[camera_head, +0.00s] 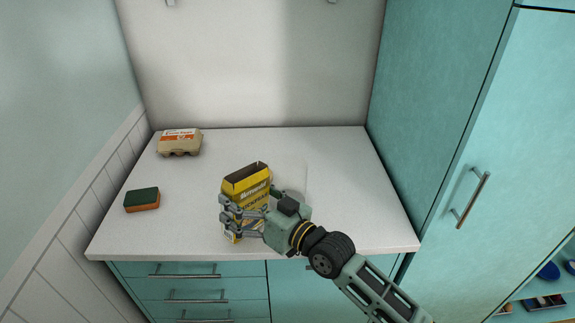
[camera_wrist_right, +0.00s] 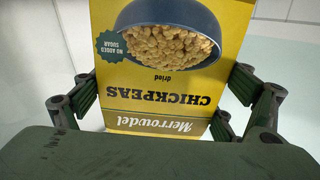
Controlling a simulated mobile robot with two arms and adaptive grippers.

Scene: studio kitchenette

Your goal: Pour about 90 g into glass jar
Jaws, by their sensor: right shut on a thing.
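A yellow box of dried chickpeas (camera_head: 247,184) with an open top stands roughly upright near the front middle of the counter. My right gripper (camera_head: 232,217) is shut on its lower part. In the right wrist view the chickpea box (camera_wrist_right: 165,85) fills the space between the fingers, its label upside down. I cannot tell whether the box touches the counter. The glass jar (camera_head: 298,178) shows only as a faint clear outline just right of the box, partly hidden behind my right gripper. Its contents cannot be made out. My left gripper is not in view.
A white counter (camera_head: 335,160) is bare at the right and back. An egg carton (camera_head: 180,142) sits at the back left, and a green and orange sponge (camera_head: 142,199) lies at the left. A tall teal cabinet (camera_head: 440,130) borders the right side.

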